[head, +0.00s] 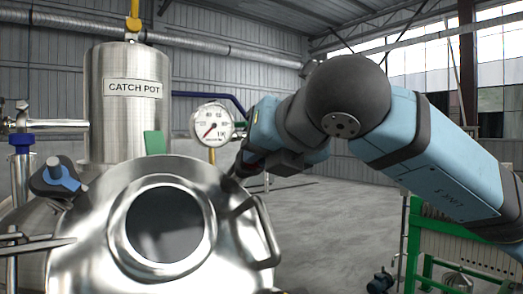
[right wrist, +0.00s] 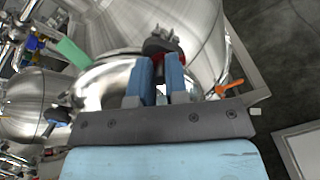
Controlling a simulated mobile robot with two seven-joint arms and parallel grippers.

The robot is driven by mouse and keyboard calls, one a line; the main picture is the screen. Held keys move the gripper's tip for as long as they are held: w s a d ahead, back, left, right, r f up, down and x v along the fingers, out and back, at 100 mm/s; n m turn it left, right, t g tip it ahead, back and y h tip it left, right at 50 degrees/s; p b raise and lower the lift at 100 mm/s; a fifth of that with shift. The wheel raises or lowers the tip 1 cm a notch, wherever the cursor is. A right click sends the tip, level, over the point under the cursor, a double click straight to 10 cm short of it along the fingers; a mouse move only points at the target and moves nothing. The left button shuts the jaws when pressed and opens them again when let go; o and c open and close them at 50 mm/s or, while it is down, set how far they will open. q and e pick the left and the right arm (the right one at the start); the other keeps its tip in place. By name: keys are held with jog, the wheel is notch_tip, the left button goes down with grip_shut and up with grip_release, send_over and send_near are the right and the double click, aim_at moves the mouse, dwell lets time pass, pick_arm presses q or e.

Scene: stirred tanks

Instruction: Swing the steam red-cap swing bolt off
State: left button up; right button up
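The red-cap swing bolt (right wrist: 182,59) shows in the right wrist view as a red collar under a dark knob, at the edge of the shiny vessel. My right gripper (right wrist: 159,62) has its two blue fingers a little apart, with the tips at the red collar and partly covering it. Whether they press on it cannot be told. In the head view my right gripper (head: 250,165) is at the lid's far right edge, mostly hidden by my arm. The round metal lid (head: 110,235) with a dark sight glass fills the lower left.
A blue-collared black knob (head: 58,180) stands at the lid's left. A curved handle (head: 262,225) is on its right. The catch pot (head: 115,120) and a pressure gauge (head: 211,125) stand behind. An orange lever (right wrist: 230,86) lies right of my fingers. A green frame (head: 412,240) stands at right.

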pick_arm(q)
jog(key=shift+f, duration=0.1)
pick_arm(e)
grip_shut()
